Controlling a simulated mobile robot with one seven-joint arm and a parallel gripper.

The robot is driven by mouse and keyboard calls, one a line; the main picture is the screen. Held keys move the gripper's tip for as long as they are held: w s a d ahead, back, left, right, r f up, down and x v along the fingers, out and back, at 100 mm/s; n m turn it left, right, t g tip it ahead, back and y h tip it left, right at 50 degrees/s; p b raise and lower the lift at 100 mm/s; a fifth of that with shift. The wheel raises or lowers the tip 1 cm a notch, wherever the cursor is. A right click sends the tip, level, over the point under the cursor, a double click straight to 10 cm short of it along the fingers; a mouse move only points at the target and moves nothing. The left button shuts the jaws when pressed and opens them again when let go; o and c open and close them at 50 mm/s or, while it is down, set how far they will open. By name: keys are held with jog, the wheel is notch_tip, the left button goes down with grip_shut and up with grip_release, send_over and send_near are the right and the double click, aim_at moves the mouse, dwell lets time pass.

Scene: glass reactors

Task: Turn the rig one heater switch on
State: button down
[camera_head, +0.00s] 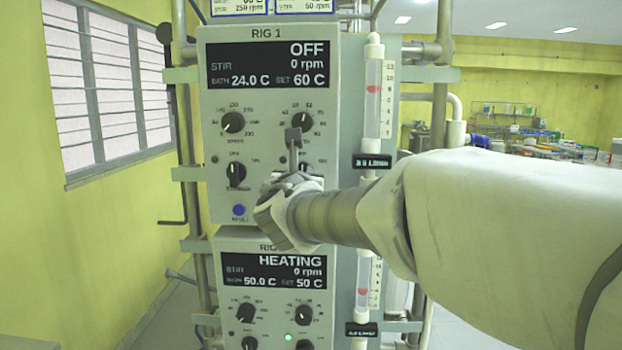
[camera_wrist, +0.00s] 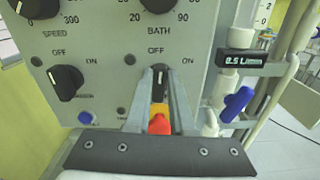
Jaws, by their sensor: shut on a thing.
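The rig one panel (camera_head: 262,120) is labelled RIG 1. Its display (camera_head: 267,63) reads OFF, 0 rpm, bath 24.0 C, set 60 C. In the wrist view the heater switch (camera_wrist: 160,86) is a black knob under the BATH dial, with OFF above it and ON to its upper right. Its pale mark appears to point up at OFF. My gripper (camera_wrist: 160,76) is shut on this knob, one finger on each side. A red and orange piece (camera_wrist: 159,124) shows between the fingers; I cannot tell what it is. In the head view my gripper mostly covers the knob.
The stirrer switch (camera_wrist: 66,82) is left of the heater switch, and the bath dial (camera_wrist: 158,3) is above. A blue valve handle (camera_wrist: 237,103) and flow meter tube (camera_head: 373,95) stand close on the right. A second rig panel (camera_head: 270,285) below reads HEATING.

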jog(key=shift+d+f+m+b, duration=0.15)
jog(key=shift+m+b, duration=1.65)
jog(key=shift+b, duration=0.3)
jog(key=shift+d+f+m+b, duration=0.1)
jog(key=shift+d+m+b, duration=0.1)
jog(key=shift+m+b, duration=1.8)
jog(key=shift+d+f+m+b, duration=0.15)
jog(key=shift+m+b, duration=1.45)
jog(key=shift+b, duration=0.65)
jog(key=c, duration=0.8)
grip_release()
jog(key=shift+s, duration=0.25)
